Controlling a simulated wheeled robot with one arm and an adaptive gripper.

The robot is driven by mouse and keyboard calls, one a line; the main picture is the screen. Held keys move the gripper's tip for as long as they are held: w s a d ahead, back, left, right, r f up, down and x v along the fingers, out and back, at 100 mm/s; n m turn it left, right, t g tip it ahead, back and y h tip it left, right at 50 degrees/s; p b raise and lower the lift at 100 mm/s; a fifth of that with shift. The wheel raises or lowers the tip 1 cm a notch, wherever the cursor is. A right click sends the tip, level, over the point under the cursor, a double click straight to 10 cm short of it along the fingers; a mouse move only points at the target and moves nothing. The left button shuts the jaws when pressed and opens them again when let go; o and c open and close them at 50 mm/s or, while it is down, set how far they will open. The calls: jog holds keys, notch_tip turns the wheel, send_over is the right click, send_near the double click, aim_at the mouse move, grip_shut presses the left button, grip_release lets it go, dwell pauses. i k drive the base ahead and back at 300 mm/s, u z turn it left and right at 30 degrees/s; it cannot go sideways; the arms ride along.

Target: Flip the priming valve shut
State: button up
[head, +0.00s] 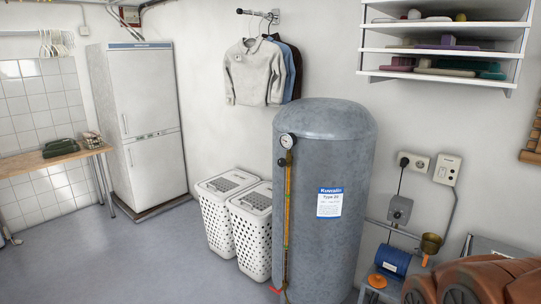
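A brass funnel-shaped cup (431,243) stands at the right, just right of a blue motor-like pump body (393,261). A small orange lever (425,260) shows directly under the cup and looks like the priming valve's handle. It is too small to tell its exact angle. An orange round part (377,281) sits at the pump's lower left. A red handle (275,290) shows low at the foot of the pipe on the grey tank. My gripper is not in view.
The tall grey tank (329,240) with a gauge (287,141) stands left of the pump. Reddish-brown rounded shapes (480,281) fill the lower right corner, close to the pump. White laundry baskets (216,220) stand left of the tank. The floor (130,260) at left is clear.

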aim_at(425, 259)
jog(key=z, duration=1.95)
jog(key=i, duration=0.45)
jog(key=u, duration=3.1)
